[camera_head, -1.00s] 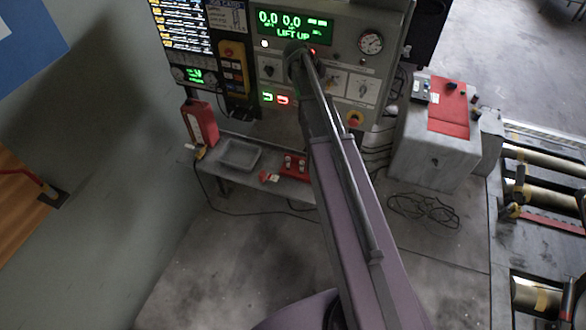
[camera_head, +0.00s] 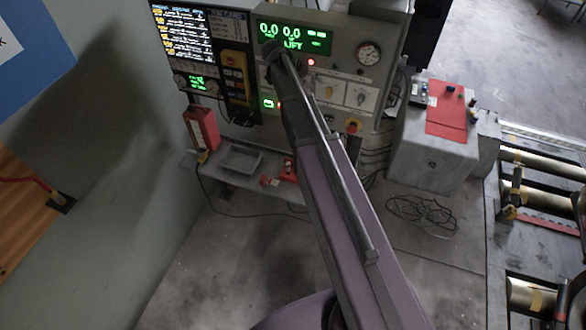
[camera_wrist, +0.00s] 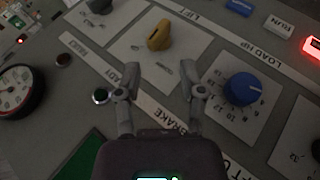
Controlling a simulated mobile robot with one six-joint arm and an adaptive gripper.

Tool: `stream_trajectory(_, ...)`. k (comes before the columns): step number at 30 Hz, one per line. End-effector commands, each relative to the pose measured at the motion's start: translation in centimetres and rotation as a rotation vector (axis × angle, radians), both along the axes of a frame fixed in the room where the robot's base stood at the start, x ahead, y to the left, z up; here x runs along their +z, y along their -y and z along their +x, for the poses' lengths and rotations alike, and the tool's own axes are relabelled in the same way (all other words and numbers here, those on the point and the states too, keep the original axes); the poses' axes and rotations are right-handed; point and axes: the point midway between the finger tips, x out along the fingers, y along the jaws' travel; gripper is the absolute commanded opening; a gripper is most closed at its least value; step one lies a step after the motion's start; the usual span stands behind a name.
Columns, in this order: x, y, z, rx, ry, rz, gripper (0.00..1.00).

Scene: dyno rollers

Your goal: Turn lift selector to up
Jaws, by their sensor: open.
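In the wrist view, a yellow selector knob (camera_wrist: 159,36) sits on a light plate beside a printed LIFT label (camera_wrist: 203,17). Its ridge runs obliquely across the plate; I cannot read the position marks around it. My gripper (camera_wrist: 164,82) is open and empty, with its two fingers apart just below the knob in the picture, not around it.
A blue knob (camera_wrist: 242,89) lies right of my fingers, and a round gauge (camera_wrist: 16,88) and a small button (camera_wrist: 102,96) lie left. In the head view, a red emergency button (camera_head: 353,125) is low on the panel. A shelf with a grey tray (camera_head: 240,158) is below.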

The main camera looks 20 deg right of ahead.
Motion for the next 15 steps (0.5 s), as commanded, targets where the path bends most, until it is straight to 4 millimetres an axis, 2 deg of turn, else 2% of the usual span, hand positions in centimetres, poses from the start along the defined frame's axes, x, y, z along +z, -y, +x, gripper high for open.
stream_trajectory(3,1.4,-1.0,0.1,0.001,-0.001,0.0,0.51)
stream_trajectory(15,4.0,-3.7,0.3,0.0,0.0,0.0,0.51)
